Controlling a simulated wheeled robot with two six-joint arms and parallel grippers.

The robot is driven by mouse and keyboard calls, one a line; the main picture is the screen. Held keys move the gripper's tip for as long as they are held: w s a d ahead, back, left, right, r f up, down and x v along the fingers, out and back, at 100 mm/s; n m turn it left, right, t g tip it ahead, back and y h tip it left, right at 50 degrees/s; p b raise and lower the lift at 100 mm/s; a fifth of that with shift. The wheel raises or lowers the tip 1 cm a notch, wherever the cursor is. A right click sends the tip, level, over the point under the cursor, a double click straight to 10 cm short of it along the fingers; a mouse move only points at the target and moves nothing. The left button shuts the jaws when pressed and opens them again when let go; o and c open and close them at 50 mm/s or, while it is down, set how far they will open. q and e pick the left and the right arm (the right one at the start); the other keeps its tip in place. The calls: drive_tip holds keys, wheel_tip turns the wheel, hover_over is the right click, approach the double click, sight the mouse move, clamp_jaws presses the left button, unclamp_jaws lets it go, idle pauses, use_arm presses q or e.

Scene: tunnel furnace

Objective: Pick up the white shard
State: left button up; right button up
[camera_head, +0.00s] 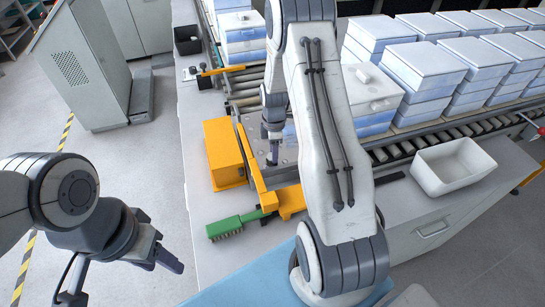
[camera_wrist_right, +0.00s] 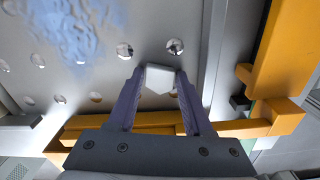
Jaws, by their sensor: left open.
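The white shard (camera_wrist_right: 160,78) shows in the right wrist view as a small, pale, angular piece between the fingertips of my right gripper (camera_wrist_right: 161,76). The fingers stand apart on either side of it, and I cannot tell whether they press on it. In the head view my right gripper (camera_head: 272,152) points down at the perforated metal plate (camera_head: 290,155); the shard cannot be made out there. My left gripper (camera_head: 168,262) is open and empty, over the floor left of the bench.
A yellow-orange frame (camera_head: 252,165) and yellow box (camera_head: 225,153) border the plate. A green brush (camera_head: 237,223) lies on the bench front. A white bin (camera_head: 453,166) stands right. White-and-blue boxes (camera_head: 425,65) fill the roller conveyor behind. Blue residue (camera_wrist_right: 75,25) marks the plate.

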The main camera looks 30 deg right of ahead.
clamp_jaws()
drive_tip(key=shift+r, duration=0.1)
